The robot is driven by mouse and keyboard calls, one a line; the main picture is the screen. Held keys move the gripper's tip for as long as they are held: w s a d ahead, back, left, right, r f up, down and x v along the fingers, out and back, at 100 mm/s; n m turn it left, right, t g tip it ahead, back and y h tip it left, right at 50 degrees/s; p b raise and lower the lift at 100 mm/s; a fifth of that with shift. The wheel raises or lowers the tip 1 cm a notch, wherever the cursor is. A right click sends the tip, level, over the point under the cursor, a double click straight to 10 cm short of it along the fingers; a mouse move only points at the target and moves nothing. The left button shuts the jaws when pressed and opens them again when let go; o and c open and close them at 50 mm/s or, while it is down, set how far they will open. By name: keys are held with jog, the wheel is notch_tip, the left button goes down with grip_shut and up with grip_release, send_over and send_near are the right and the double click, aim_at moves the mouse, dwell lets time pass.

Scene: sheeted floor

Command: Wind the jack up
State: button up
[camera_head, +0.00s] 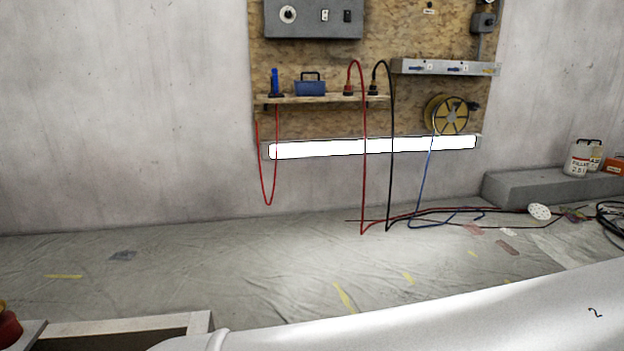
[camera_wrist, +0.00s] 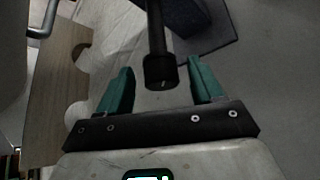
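In the wrist view, a black rod with a thicker cylindrical end (camera_wrist: 160,72) comes down from the top; it looks like a crank handle, perhaps the jack's. My gripper (camera_wrist: 160,66) has two teal fingers standing apart, one on each side of this black end. Gaps show between the end and both fingers, so it is open and not holding it. Behind the rod are a dark block (camera_wrist: 190,16) and a dark flat plate (camera_wrist: 216,38); whether they belong to the jack I cannot tell. I cannot make out the jack in the head view.
In the wrist view, a wooden board (camera_wrist: 52,90) with a scalloped edge stands left. In the head view, a large white curved surface (camera_head: 450,325) fills the lower right. Hoses (camera_head: 430,212) lie by a grey ledge (camera_head: 540,186). The sheeted floor (camera_head: 220,270) is mostly clear at centre.

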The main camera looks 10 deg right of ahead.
jog(key=shift+s+a, duration=0.1)
jog(key=n+h+p, duration=0.2)
jog(key=h, duration=0.1)
jog(key=n+h+p, duration=0.3)
jog(key=a+n+h+p, duration=0.1)
jog(key=n+h+p, duration=0.1)
jog(key=h, duration=0.1)
jog(key=shift+s+a+f+p, duration=0.1)
jog(key=shift+s+f+p, duration=0.1)
jog(key=shift+p, duration=0.15)
jog(key=shift+c, duration=0.3)
